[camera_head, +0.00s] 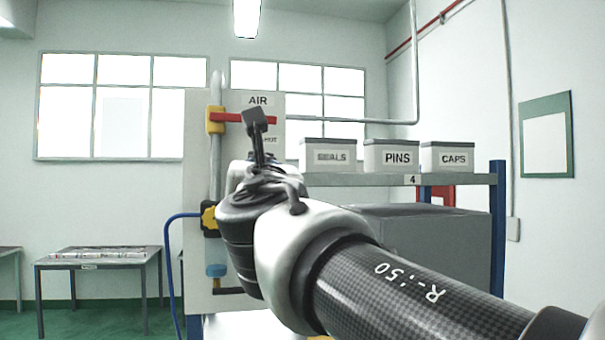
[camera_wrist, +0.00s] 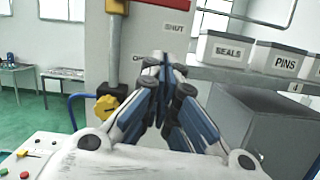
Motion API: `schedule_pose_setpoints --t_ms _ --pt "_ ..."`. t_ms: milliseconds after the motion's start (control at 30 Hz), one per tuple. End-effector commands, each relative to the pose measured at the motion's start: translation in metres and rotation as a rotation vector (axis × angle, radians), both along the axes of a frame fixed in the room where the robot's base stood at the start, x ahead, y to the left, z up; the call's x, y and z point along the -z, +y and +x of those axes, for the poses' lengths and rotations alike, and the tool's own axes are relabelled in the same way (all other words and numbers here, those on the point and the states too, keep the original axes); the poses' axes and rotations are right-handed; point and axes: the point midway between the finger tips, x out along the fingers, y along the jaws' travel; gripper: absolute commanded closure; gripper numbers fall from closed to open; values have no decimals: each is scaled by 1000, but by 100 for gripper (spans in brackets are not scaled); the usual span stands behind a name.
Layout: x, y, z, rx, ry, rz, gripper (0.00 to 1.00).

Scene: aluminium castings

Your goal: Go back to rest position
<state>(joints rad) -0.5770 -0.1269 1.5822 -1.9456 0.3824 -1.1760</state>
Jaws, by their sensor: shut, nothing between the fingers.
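My gripper (camera_wrist: 166,62) is shut and empty in the wrist view, its fingertips together in front of the white air panel. In the head view my gripper (camera_head: 255,118) points up in front of the same panel (camera_head: 198,150), near the red lever (camera_head: 230,117) on its yellow valve. I cannot tell from these views whether the fingertips touch the lever. A yellow knob (camera_head: 209,218) sits lower on the grey pipe, and it also shows in the wrist view (camera_wrist: 106,104). My arm hides part of the panel.
A shelf (camera_head: 470,179) at the right holds bins marked SEALS (camera_head: 331,156), PINS (camera_head: 391,156) and CAPS (camera_head: 447,157). A grey cabinet (camera_head: 430,230) stands below it. A table (camera_head: 98,262) stands at the left, with open green floor around it. A blue hose (camera_head: 168,260) hangs beside the panel.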

Motion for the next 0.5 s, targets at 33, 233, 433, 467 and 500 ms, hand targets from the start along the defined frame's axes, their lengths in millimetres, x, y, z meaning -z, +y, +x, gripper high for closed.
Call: schedule_pose_setpoints --t_ms 33,233,433,467,500 --pt "0 0 0 0 0 0 100" --pt "8 -11 1 12 23 44 100" --pt "78 -90 -3 123 203 431 100" --pt "94 -106 -6 151 237 517 100" --pt "117 -127 -11 191 282 634 100"
